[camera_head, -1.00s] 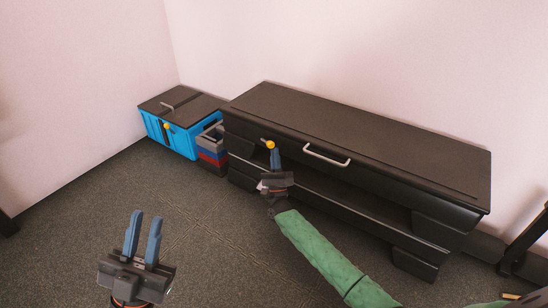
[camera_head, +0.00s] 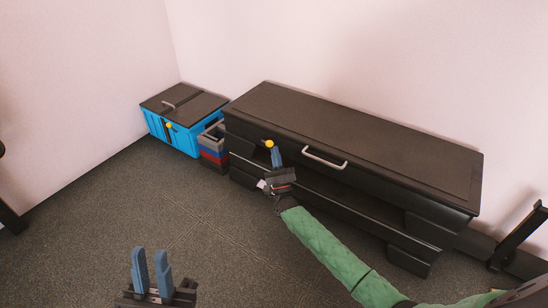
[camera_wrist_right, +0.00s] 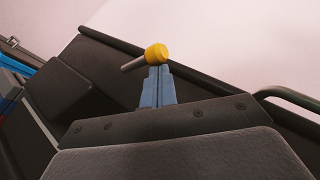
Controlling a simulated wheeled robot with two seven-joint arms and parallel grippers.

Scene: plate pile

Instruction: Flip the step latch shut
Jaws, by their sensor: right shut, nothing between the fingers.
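The latch on the front of the dark step unit (camera_head: 390,157) shows a yellow knob (camera_head: 269,143) left of the pale handle. In the right wrist view the yellow knob (camera_wrist_right: 156,53) sits on a short grey rod that slants down to the left. My right gripper (camera_head: 276,150) is shut and empty, its blue fingertips right at the knob; I cannot tell if they touch. The closed fingers (camera_wrist_right: 158,70) hide part of the front behind them. My left gripper (camera_head: 149,250) is open and empty, low over the floor at the left.
A blue bin (camera_head: 182,141) with a dark lid and its own yellow knob (camera_head: 169,125) stands at the left by the wall. Stacked grey, blue and red crates (camera_head: 212,150) stand between it and the step unit. A pale handle (camera_head: 325,158) juts from the unit's front. The floor in front is clear.

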